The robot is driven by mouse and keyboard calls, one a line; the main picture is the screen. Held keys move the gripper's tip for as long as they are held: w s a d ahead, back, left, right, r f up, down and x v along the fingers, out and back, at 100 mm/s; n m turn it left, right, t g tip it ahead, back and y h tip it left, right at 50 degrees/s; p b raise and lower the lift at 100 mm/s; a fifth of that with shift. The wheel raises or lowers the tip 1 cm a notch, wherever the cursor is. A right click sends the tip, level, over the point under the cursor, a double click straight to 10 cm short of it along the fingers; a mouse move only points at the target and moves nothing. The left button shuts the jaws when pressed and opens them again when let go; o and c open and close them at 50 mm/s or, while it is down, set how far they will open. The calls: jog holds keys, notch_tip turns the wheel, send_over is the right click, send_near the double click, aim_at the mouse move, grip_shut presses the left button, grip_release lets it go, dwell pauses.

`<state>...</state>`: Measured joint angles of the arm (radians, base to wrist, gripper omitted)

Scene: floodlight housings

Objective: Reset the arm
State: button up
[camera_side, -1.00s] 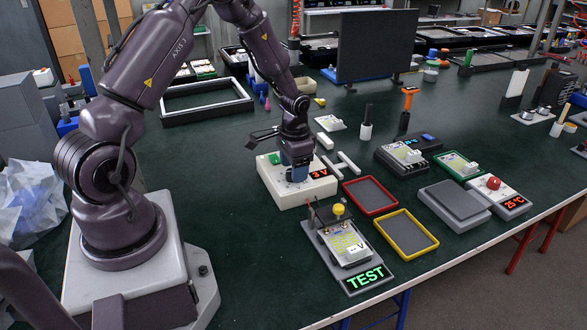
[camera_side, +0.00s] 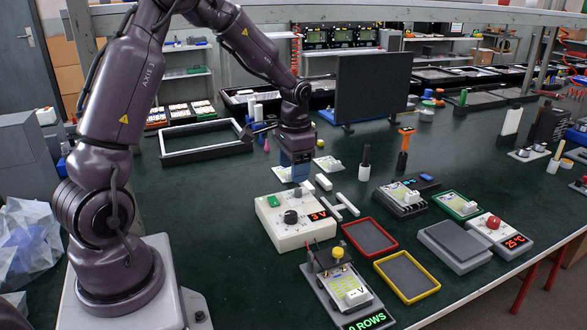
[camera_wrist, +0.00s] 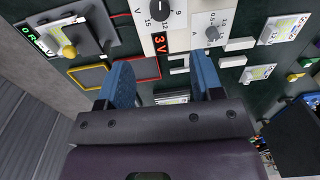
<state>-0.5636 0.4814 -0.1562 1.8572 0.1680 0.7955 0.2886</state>
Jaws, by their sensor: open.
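My gripper (camera_side: 297,175) hangs above the bench, behind the white power box, its two blue fingers pointing down. In the wrist view my gripper (camera_wrist: 165,78) has its fingers spread apart with nothing held between them. The white power box (camera_side: 282,234) has a black knob (camera_side: 291,217), a green button (camera_side: 274,201) and a red display reading 3 V (camera_side: 318,215). The gripper is clear of the knob. In the wrist view the box's knob (camera_wrist: 160,10) and display (camera_wrist: 161,43) lie beyond the fingers.
A test fixture (camera_side: 318,284) with a yellow button shows "0 ROWS" in green. A red tray (camera_side: 345,229) and a yellow tray (camera_side: 383,269) lie empty beside it. White bars (camera_side: 347,204) lie near the box. A dark screen (camera_side: 373,86) stands behind. Open bench lies left of the box.

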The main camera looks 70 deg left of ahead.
jog(key=s+d+r+t, duration=0.5)
jog(key=s+d+r, duration=1.1)
jog(key=d, duration=0.1)
jog(key=shift+s+d+r+t+h, duration=0.2)
jog(key=shift+d+r+t+h, duration=0.05)
jog(key=shift+d+t+h, duration=0.1)
dwell(3.1)
